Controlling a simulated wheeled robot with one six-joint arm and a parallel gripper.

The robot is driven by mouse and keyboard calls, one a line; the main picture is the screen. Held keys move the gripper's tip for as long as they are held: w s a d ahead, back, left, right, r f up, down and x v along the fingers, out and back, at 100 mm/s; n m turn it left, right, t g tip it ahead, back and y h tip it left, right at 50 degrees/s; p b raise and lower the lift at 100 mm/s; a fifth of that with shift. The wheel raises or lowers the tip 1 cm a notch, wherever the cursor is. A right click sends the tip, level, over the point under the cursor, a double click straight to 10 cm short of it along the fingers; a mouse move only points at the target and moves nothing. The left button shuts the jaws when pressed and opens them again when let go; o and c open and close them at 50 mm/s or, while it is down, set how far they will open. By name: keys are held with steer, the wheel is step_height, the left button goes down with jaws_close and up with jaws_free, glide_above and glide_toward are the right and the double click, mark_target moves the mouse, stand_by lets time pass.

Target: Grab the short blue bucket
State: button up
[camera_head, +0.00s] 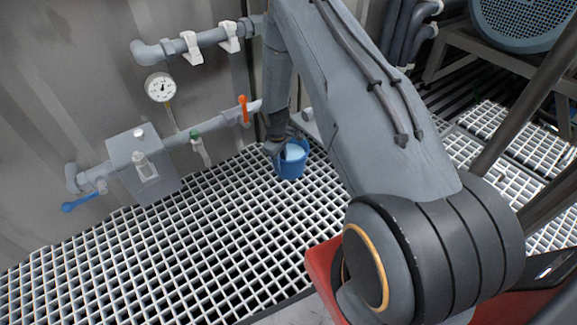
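The short blue bucket (291,165) stands upright on the white floor grating, near the wall and just right of the picture's middle. Its inside looks pale blue. My gripper (277,147) is at the bucket's upper left rim, at the end of my grey arm. The gripper is small and dark here. I cannot tell whether its fingers are around the rim or only beside it, or whether they touch it.
A blue lever (80,203) sticks out at left. The grating (190,255) left of the bucket is clear.

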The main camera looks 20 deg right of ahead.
step_height(320, 180, down, 2)
steer(key=shift+d+b, duration=0.1)
steer(key=shift+b, duration=0.2)
jaws_close()
steer(key=shift+w+r, duration=0.1)
stand_by(1.1)
